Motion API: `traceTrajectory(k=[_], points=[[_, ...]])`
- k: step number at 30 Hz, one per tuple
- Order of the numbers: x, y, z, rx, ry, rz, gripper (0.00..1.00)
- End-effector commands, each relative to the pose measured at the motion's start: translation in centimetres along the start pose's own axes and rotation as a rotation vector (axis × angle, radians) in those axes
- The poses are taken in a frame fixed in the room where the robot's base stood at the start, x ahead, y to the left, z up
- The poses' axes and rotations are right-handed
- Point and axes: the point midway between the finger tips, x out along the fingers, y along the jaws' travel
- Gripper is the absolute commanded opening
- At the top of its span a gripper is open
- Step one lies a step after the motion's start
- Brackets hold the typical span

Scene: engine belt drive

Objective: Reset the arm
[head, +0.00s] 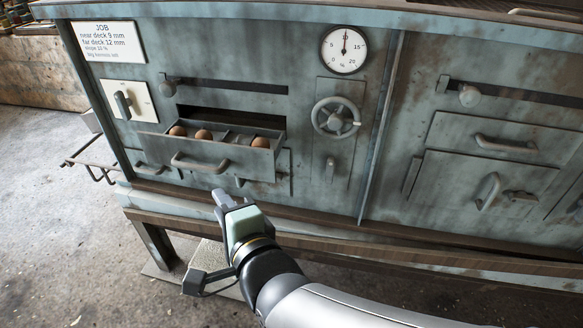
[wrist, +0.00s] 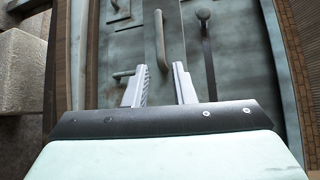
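My arm reaches in from the bottom of the head view. My gripper (head: 221,198) is in front of the machine's lower left part, below the pulled-out drawer (head: 226,162). In the wrist view my gripper (wrist: 161,82) has its two fingers apart with nothing between them. A bar handle (wrist: 160,40) shows beyond the fingertips, and I cannot tell any contact with it. The drawer's handle shows in the head view (head: 200,163). The drawer has compartments and holds three brown round objects (head: 203,134).
The blue-grey machine carries a gauge (head: 344,49) with its needle near 10, a handwheel (head: 335,118), a slot with a knob (head: 168,88) and a job card (head: 107,42). A ledge (head: 330,233) runs along its front. A pale block (wrist: 22,72) lies left in the wrist view.

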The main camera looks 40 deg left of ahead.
Motion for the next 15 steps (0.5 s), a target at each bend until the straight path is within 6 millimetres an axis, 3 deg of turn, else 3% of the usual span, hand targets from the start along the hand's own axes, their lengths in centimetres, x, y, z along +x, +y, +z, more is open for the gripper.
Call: traceTrajectory(k=[6,15], points=[[-1.36,-0.05,0.61,0.0,-0.001,0.0,0.23],[-1.44,0.08,0.61,0.0,0.0,0.0,0.23]])
